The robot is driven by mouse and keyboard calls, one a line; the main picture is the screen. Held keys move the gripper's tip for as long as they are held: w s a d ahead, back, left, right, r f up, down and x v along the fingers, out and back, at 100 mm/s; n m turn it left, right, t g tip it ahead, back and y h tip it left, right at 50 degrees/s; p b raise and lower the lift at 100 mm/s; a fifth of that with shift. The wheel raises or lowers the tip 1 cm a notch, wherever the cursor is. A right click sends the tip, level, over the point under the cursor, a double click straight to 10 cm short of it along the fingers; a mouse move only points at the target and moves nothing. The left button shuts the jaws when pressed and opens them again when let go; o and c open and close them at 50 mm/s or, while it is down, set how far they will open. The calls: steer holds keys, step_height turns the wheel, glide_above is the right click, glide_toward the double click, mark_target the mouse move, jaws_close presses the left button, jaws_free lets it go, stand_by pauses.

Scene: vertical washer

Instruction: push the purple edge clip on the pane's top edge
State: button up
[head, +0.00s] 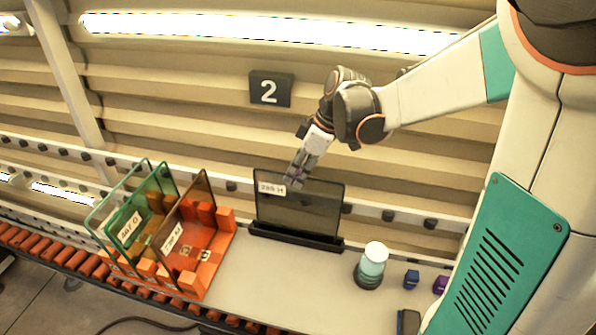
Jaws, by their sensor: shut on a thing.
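A dark, smoky pane (310,211) with a white label reading about "285 H" stands upright in a black slotted base on the bench. My gripper (292,182) reaches down from above to the pane's top edge, left of its middle, beside the label. It is shut, apparently on the pane's edge; the fingertips are small and the exact contact is hard to see. A purple clip (440,285) lies on the bench at the far right, close to my body, partly cut off from view. No purple clip can be made out on the pane's top edge.
A blue clip (411,278) lies left of the purple one. A jar with a white lid (374,264) stands right of the pane. An orange rack (213,267) with green and orange panes stands at left. The bench between rack and jar is clear in front.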

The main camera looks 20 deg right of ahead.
steer(key=o, duration=0.8)
steer(key=v, duration=1.2)
steer(key=shift+s, duration=0.15)
steer(key=shift+f, duration=0.1)
